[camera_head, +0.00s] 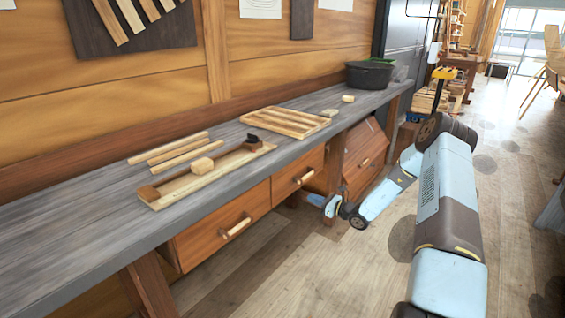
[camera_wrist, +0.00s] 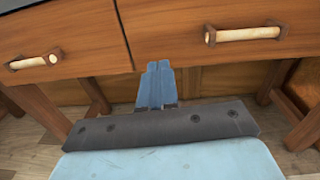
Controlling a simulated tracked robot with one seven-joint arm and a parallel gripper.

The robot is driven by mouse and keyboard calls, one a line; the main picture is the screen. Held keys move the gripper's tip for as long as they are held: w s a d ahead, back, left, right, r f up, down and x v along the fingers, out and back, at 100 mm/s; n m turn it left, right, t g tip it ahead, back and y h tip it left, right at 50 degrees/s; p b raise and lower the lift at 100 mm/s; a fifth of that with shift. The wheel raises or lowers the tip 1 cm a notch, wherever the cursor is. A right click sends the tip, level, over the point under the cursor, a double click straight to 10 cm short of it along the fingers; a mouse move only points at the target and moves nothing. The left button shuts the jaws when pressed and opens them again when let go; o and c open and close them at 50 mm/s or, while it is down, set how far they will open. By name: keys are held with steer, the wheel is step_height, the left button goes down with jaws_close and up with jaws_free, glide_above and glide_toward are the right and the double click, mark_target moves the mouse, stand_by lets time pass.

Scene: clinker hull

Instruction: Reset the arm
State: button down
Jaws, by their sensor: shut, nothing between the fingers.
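My arm is light blue and grey and reaches out on the right in the head view, bending back down toward the bench. My gripper (camera_head: 333,206) is low in front of the bench drawers, below the edge of the worktop. In the wrist view my gripper (camera_wrist: 157,70) shows two blue fingers together, shut and empty. The fingers point at the lower edge of the wooden drawers (camera_wrist: 68,52), near the gap between two drawer fronts. I cannot tell whether the tips touch the wood.
The grey workbench (camera_head: 60,235) runs along the wall at left. On it are wooden strips (camera_head: 170,150), a board with a wooden block (camera_head: 203,165), a slatted board (camera_head: 287,122) and a dark tub (camera_head: 369,74). Drawer handles (camera_head: 236,228) stick out. Floor (camera_head: 330,270) is clear beside the bench.

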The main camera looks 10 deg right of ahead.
steer(key=s+a+r+n+g+h, duration=0.1)
steer(key=s+a+r+n+g, duration=0.25)
steer(key=s+r+n, duration=0.45)
steer(key=s+a+r+n+g+h, duration=0.1)
steer(key=s+a+r+n+g, duration=0.3)
steer(key=r, duration=0.6)
steer(key=s+a+r+n+g+h, duration=0.1)
steer(key=s+a+r+n+g, duration=0.3)
steer(key=s+r, duration=0.5)
steer(key=s+d+r+n+t+h, duration=0.1)
steer(key=s+d+r+n+h, duration=0.2)
steer(key=s, duration=0.6)
steer(key=s+d+r+n+t+h, duration=0.2)
steer(key=s+d+r+n+h, duration=0.1)
steer(key=s+r, duration=0.4)
steer(key=s+d+r+n+t+h, duration=0.2)
steer(key=s+d+r+n+h, duration=0.2)
steer(key=s, duration=0.8)
steer(key=shift+s+d+r, duration=0.25)
steer(key=shift+s+r, duration=0.15)
steer(key=shift+r, duration=0.15)
